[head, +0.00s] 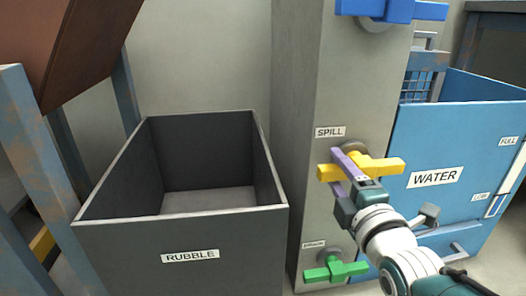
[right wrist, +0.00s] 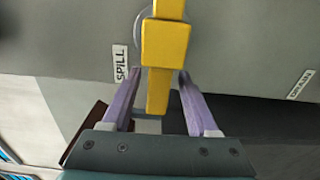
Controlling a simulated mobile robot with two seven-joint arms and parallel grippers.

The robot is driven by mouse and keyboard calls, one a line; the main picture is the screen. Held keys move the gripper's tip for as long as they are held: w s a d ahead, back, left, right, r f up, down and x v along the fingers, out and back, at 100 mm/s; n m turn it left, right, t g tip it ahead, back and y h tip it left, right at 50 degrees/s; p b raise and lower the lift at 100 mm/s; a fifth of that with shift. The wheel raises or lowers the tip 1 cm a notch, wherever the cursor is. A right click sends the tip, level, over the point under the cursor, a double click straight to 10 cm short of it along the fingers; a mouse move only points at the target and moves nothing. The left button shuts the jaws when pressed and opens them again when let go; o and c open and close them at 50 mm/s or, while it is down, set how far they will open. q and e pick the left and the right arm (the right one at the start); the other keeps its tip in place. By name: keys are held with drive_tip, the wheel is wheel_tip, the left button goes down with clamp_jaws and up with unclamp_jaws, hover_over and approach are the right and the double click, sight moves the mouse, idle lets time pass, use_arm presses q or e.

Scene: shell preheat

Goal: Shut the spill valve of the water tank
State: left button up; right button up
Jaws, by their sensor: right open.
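The spill valve is a yellow handle (head: 388,166) on a grey column, just below the SPILL label (head: 330,132). Its bar lies about level in the head view. My right gripper (head: 341,168) is at the handle with its purple fingers open. In the right wrist view, the yellow handle (right wrist: 166,45) stands upright in the picture, with its near end between the two spread fingers. I cannot tell whether a finger touches it. The blue water tank (head: 450,140), marked WATER, stands to the right of the column. My left gripper is not in view.
A blue handle (head: 390,9) is above the spill valve and a green handle (head: 336,269) is below it on the same column. A dark open bin (head: 180,256) marked RUBBLE stands left of the column. A blue-grey frame (head: 40,150) is at the far left.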

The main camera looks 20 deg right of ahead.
drive_tip(key=shift+s+r, duration=0.1)
drive_tip(key=shift+s, duration=0.1)
drive_tip(key=p+v, duration=0.4)
drive_tip(key=v, duration=0.5)
drive_tip(key=shift+s+a+p, duration=0.15)
drive_tip(key=shift+s+p, duration=0.1)
drive_tip(key=shift+p, duration=0.05)
